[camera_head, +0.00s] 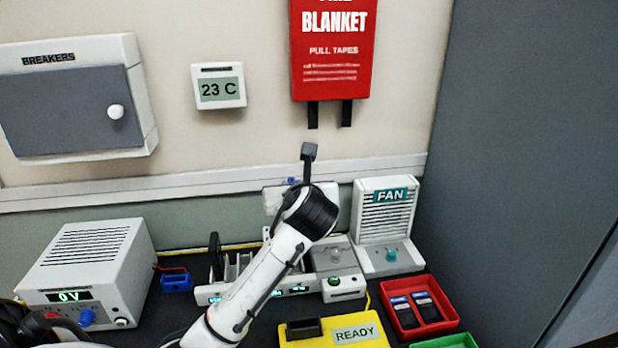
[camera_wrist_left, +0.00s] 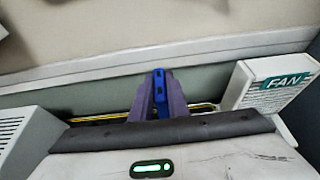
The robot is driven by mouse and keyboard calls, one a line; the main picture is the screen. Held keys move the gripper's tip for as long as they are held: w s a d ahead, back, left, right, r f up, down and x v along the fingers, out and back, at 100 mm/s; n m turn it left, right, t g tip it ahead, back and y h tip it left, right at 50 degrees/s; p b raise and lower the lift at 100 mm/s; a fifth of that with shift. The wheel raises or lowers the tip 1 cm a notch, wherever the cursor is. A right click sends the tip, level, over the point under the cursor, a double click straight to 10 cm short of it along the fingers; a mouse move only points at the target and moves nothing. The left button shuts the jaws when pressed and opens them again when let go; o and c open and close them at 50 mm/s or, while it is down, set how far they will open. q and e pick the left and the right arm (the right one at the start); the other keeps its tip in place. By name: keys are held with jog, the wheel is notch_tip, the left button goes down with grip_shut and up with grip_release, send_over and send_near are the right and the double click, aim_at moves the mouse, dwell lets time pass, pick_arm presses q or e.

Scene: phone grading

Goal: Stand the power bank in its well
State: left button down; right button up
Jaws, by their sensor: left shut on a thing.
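My left gripper (camera_wrist_left: 160,84) is shut on a slim blue thing (camera_wrist_left: 160,98) with dark marks, gripped between its two purple fingers in the left wrist view. I take it to be the power bank; its lower part is hidden. In the head view my left arm reaches up across the middle, and its hand hides most of the fingers; only a small blue bit (camera_head: 292,181) shows. A yellow block (camera_head: 350,322) marked READY has a dark raised frame on it (camera_head: 303,328); I cannot tell whether this is the well. My right gripper is out of view.
A white rack (camera_head: 213,294) with upright dividers stands behind my arm. A grey-topped unit (camera_head: 334,255) and the fan (camera_head: 388,225) are to its right. A red tray (camera_head: 440,325) holds two dark phones; a green tray (camera_head: 450,341) is in front. A power supply (camera_head: 85,262) stands left.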

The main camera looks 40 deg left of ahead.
pick_arm(q)
jog(key=shift+s+f, duration=0.2)
jog(key=shift+f, duration=3.7)
jog(key=shift+s+d, duration=0.1)
jog(key=shift+d, duration=0.05)
jog(key=shift+f, duration=2.35)
jog(key=c, duration=1.6)
grip_release()
jog(key=shift+c, duration=0.2)
jog(key=shift+f, duration=0.1)
